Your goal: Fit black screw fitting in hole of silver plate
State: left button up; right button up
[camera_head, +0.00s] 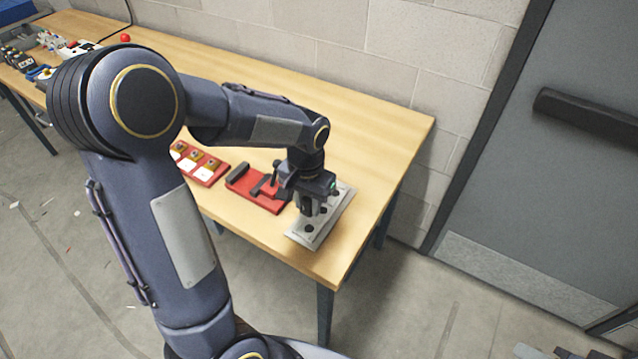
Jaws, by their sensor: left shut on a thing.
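The silver plate (323,232) lies flat near the right front corner of the wooden table, with several dark round spots on it. I cannot tell at this size which are holes and which are fittings. My left gripper (309,212) points down over the left part of the plate. It is shut on a small dark thing, seemingly the black screw fitting, which is mostly hidden by the fingers. I cannot tell whether it touches the plate. My right gripper is not in view.
A red fixture (242,183) with dark bars lies just left of the plate. A red tray (209,176) with white and brown squares is further left. Small items and a red ball (125,38) are at the far left. The table (375,125) is clear behind the plate, up to the block wall.

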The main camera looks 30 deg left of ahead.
pick_arm(q)
jog(key=shift+f, duration=0.15)
jog(key=shift+f+b, duration=2.4)
jog(key=shift+f, duration=0.45)
jog(key=shift+f+b, duration=0.3)
jog(key=shift+f, duration=0.05)
jog(key=o, duration=1)
notch_tip(320, 180, up, 8)
jog(key=shift+f, duration=0.1)
